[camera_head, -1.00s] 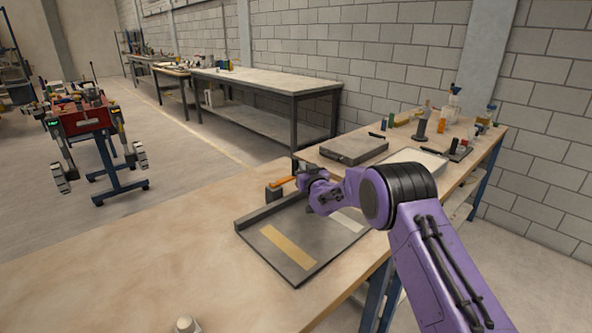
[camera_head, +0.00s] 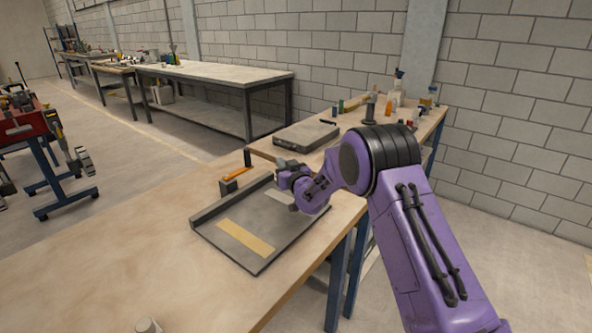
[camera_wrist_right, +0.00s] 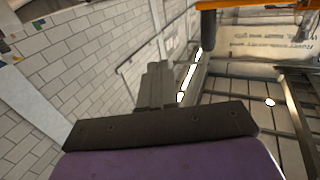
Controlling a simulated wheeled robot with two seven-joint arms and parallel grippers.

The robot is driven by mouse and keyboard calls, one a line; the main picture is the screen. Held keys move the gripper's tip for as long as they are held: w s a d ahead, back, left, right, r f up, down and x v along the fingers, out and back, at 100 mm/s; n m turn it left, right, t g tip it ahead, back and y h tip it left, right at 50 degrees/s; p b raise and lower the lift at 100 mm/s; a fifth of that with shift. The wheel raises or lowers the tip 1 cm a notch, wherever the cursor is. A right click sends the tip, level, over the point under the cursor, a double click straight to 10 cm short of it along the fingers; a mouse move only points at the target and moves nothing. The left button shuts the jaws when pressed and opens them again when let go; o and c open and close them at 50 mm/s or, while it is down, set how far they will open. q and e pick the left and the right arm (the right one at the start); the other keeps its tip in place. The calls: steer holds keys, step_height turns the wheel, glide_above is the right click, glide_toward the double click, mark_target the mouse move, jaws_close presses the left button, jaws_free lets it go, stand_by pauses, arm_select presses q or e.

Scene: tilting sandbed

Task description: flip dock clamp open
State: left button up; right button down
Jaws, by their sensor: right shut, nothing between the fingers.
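The dock clamp appears to be the dark block with an orange lever (camera_head: 236,173) at the back left corner of the dark, low-walled tray (camera_head: 212,211). The lever lies low and slightly tilted above the block. My right gripper (camera_head: 282,163) is shut and empty, to the right of the lever and above the back of the tray, apart from the lever. In the right wrist view, the shut fingers (camera_wrist_right: 157,82) point away from the camera, and an orange bar (camera_wrist_right: 245,4) shows at the top edge. My left gripper is out of view.
A flat grey box (camera_head: 306,135) sits behind the tray, with several bottles and small items (camera_head: 395,100) farther back on the bench. The bench top (camera_head: 120,260) left of the tray is mostly clear. A small pale knob (camera_head: 148,326) stands at the near edge.

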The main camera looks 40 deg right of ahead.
steer(key=s, duration=0.2)
steer(key=s+d, duration=0.1)
steer(key=s, duration=0.1)
steer(key=shift+d+f, duration=0.1)
steer(key=shift+d, duration=0.05)
stand_by(0.4)
